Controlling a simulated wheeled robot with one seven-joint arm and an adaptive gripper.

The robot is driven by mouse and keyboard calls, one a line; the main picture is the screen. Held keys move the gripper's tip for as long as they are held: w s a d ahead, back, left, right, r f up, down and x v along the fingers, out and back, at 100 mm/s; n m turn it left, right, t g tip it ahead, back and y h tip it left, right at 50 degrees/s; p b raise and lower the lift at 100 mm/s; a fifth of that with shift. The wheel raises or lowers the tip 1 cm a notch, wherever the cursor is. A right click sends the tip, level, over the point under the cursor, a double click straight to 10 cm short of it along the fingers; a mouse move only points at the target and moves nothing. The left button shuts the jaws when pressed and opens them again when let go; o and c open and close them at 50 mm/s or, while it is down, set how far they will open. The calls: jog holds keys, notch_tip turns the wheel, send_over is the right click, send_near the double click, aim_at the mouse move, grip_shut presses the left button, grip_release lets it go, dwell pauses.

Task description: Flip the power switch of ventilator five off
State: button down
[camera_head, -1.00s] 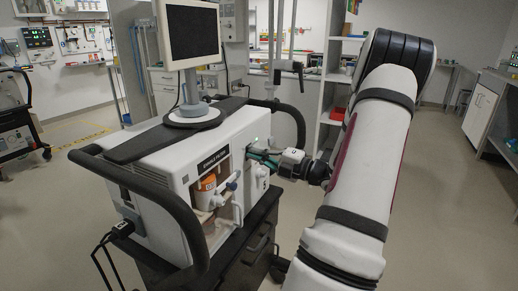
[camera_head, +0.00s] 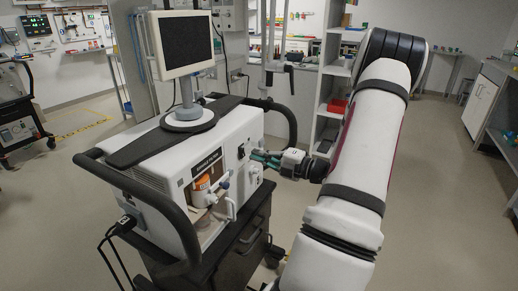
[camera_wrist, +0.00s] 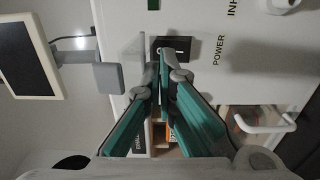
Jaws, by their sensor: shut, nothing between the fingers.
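The white ventilator (camera_head: 150,162) stands on a dark cart, with a monitor (camera_head: 187,42) on top. Its black power switch (camera_wrist: 172,43) shows in the wrist view next to the printed word POWER (camera_wrist: 219,50). In the head view a small dark switch (camera_head: 241,152) shows on the side panel. My gripper (camera_head: 254,157) is by that panel, shut and empty. In the wrist view the closed fingertips (camera_wrist: 165,62) are at the switch's near edge and cover part of it. I cannot tell whether they touch it or which way the rocker is tipped.
A black handle rail (camera_head: 150,195) curves around the ventilator's front. An orange part (camera_head: 201,190) and white tubes sit in its front recess. A shelf unit (camera_head: 322,110) stands behind my arm. Another cart (camera_head: 18,115) stands at the far left. Floor is clear on the right.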

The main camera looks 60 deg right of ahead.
jog(key=s+d+r+p, duration=0.1)
jog(key=s, duration=0.9)
jog(key=shift+r, duration=0.1)
